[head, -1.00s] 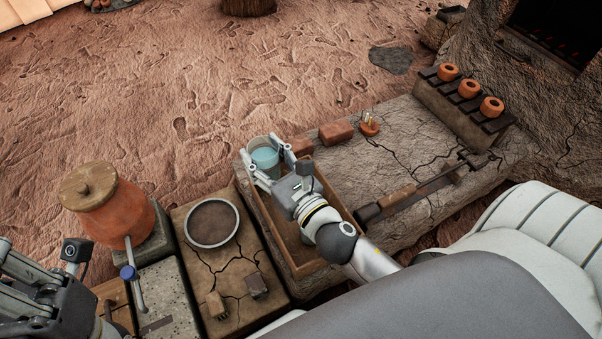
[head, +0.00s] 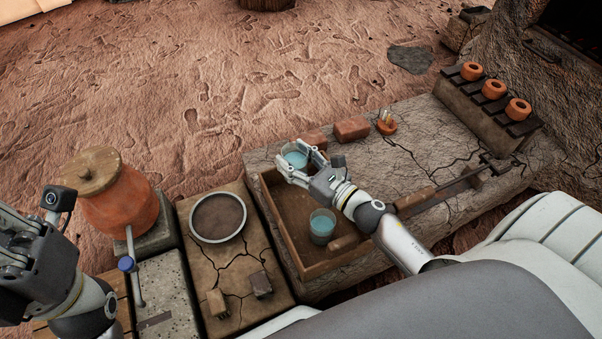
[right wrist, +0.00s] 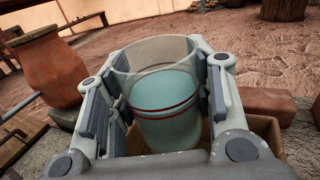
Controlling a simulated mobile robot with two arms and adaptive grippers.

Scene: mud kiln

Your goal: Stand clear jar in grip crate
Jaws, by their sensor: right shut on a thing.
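A clear jar (head: 293,158) with blue-green contents is in my right gripper (head: 297,166), at the back edge of the wooden crate (head: 275,232). In the right wrist view the jar (right wrist: 165,105) stands roughly upright between the two fingers, with red bands around it. Whether its base touches the crate floor is hidden. A second clear jar (head: 322,226) with blue contents stands inside the crate near its front right. My left gripper (head: 22,240) is at the left edge, partly cut off, its fingers unclear and away from the crate.
Bricks (head: 351,128) and a small orange pot with tools (head: 386,123) lie behind the crate on the slab. A long-handled tool (head: 440,193) lies to the right. A round dish (head: 217,217) and an orange lidded urn (head: 117,200) stand left.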

